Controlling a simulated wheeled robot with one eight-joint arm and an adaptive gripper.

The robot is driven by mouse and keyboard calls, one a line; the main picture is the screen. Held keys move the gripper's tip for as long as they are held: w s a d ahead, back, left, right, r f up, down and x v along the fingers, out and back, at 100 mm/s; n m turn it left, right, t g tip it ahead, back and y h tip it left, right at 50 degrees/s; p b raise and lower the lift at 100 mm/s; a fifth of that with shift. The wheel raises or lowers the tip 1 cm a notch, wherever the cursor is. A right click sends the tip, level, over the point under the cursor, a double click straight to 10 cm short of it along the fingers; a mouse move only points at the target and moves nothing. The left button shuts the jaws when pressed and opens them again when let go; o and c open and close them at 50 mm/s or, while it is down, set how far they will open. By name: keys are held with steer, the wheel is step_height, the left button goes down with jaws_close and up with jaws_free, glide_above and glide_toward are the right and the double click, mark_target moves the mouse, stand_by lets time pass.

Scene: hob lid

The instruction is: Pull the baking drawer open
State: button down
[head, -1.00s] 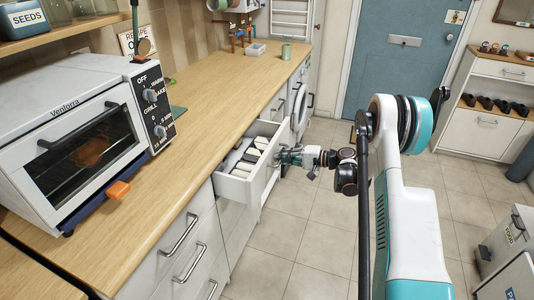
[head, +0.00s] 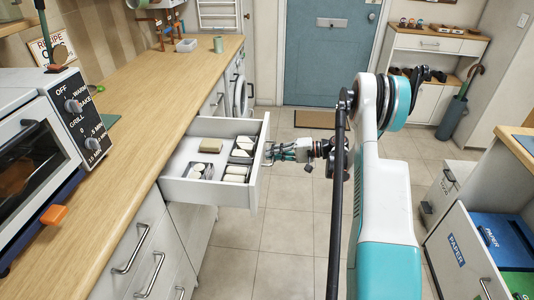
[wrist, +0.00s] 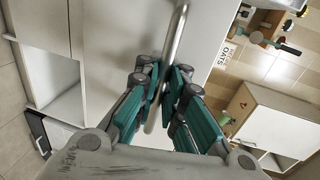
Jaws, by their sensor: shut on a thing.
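The white baking drawer (head: 175,190) stands well out from the counter in the head view. Inside lie a tan block (head: 210,146) and dark trays (head: 201,169) with pale pieces. My gripper (head: 272,153) is at the outer face of the drawer front. In the wrist view my gripper (wrist: 163,88) is shut on the drawer's metal bar handle (wrist: 177,35), with the teal fingers on both sides of the bar. The handle is mostly hidden in the head view.
A wooden worktop (head: 150,120) runs along the left, with a toaster oven (head: 45,150) on it. More closed drawers (head: 145,250) are below. Recycling bins (head: 470,265) stand at the right. Tiled floor (head: 290,230) is clear between.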

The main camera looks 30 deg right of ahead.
steer(key=shift+d, duration=0.1)
steer(key=c, duration=1.7)
jaws_free()
steer(key=v, duration=1.2)
steer(key=shift+r, duration=0.1)
